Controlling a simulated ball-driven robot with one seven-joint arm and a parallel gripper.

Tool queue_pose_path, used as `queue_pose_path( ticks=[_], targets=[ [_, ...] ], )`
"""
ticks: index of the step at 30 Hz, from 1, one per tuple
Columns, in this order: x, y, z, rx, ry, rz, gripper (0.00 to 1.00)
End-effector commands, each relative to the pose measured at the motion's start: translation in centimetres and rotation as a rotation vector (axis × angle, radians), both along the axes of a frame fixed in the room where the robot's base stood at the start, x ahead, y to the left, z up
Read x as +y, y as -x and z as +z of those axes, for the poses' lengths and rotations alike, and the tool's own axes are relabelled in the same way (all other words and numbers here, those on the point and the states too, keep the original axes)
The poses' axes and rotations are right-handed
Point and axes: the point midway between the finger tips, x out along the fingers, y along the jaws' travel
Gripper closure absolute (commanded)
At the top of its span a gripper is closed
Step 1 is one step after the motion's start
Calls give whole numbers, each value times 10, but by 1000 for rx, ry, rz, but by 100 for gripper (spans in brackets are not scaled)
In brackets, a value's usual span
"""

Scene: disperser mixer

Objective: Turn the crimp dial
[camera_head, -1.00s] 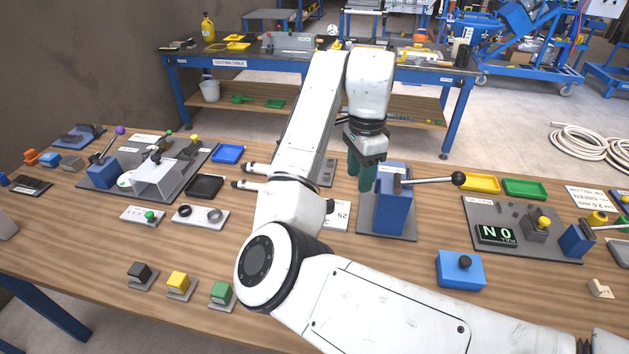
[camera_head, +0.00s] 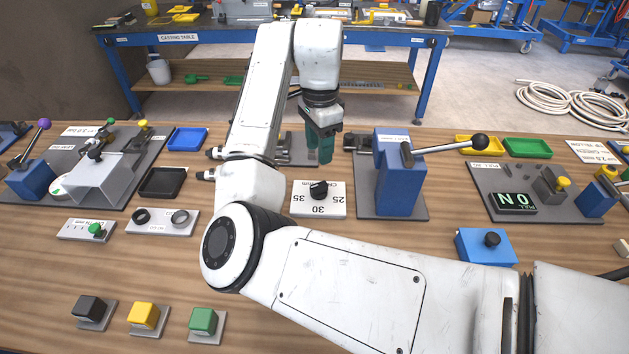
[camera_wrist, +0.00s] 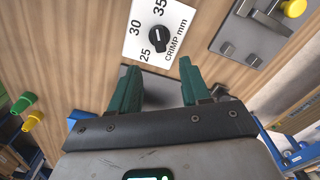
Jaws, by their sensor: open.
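The crimp dial is a black knob (camera_head: 319,190) on a white plate (camera_head: 331,210) marked 25, 30, 35 and "CRIMP mm", in the middle of the table. In the wrist view the knob (camera_wrist: 159,38) shows above and between my fingertips, with the plate (camera_wrist: 172,18) around it. My gripper (camera_head: 321,160) has green fingers pointing down, behind the dial plate in the head view and apart from the knob. In the wrist view my gripper (camera_wrist: 160,72) is open, with nothing between its fingers.
A blue lever press (camera_head: 392,180) with a black-balled handle stands just right of the dial. A blue box with a black knob (camera_head: 487,247) is nearer on the right. A grey plate with two rings (camera_head: 162,221) lies left. Bare wood lies in front of the dial.

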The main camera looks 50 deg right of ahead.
Motion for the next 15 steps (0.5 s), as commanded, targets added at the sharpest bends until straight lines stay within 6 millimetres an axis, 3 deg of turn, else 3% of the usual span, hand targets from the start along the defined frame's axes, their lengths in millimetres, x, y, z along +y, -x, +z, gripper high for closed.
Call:
queue_pose_path(
  ticks=[15],
  targets=[
    [-1, 2, -83, 4, 1, 0, 53]
  ],
)
